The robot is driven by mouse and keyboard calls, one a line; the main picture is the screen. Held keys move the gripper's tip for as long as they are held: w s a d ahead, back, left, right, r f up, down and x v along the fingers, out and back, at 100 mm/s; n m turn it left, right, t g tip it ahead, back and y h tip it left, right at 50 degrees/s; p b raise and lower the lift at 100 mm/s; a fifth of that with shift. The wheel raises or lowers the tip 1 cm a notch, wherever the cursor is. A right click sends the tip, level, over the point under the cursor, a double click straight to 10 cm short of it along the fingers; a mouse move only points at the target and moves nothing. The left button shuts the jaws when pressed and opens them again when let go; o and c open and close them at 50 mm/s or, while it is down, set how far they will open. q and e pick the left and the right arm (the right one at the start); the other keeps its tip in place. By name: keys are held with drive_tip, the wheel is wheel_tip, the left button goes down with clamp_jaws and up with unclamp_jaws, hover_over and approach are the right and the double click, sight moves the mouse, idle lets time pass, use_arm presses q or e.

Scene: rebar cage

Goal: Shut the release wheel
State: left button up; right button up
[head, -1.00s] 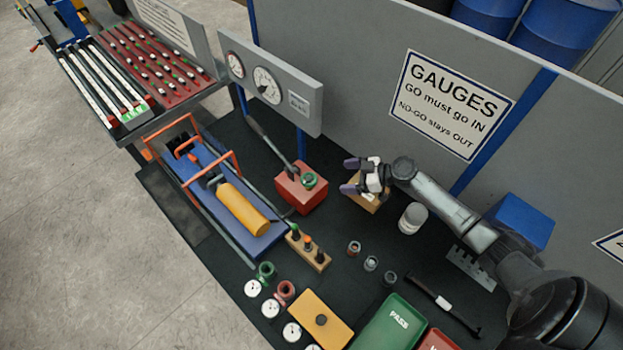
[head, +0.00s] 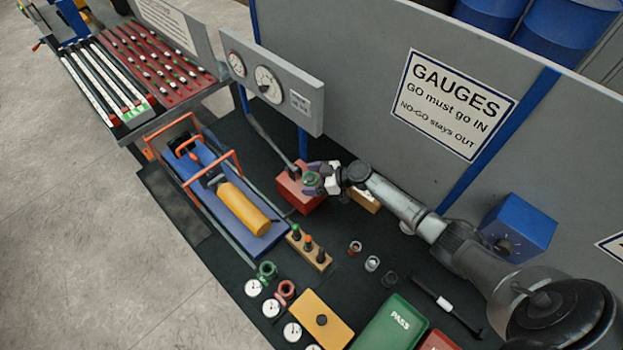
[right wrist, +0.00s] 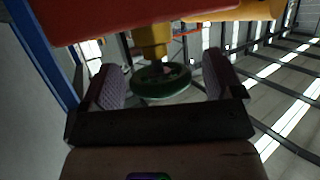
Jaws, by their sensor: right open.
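The green release wheel (head: 313,180) sits on the red pump block (head: 297,198), which has a long grey lever. In the right wrist view the wheel (right wrist: 161,80) shows on a brass stem below the red block (right wrist: 130,14). My right gripper (head: 314,176) is at the wheel in the head view. In the right wrist view its two purple-padded fingers (right wrist: 163,82) stand open on either side of the wheel, with visible gaps. I cannot tell whether either pad touches it. My left gripper is not in view.
A blue tray with orange bars and a yellow cylinder (head: 243,208) stands left of the block. A gauge panel (head: 270,84) is behind it. A wooden block (head: 366,200) lies under my right arm. A plug stand (head: 309,250) is in front.

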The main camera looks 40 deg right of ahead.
drive_tip(key=c, duration=0.9)
drive_tip(key=shift+r, duration=0.1)
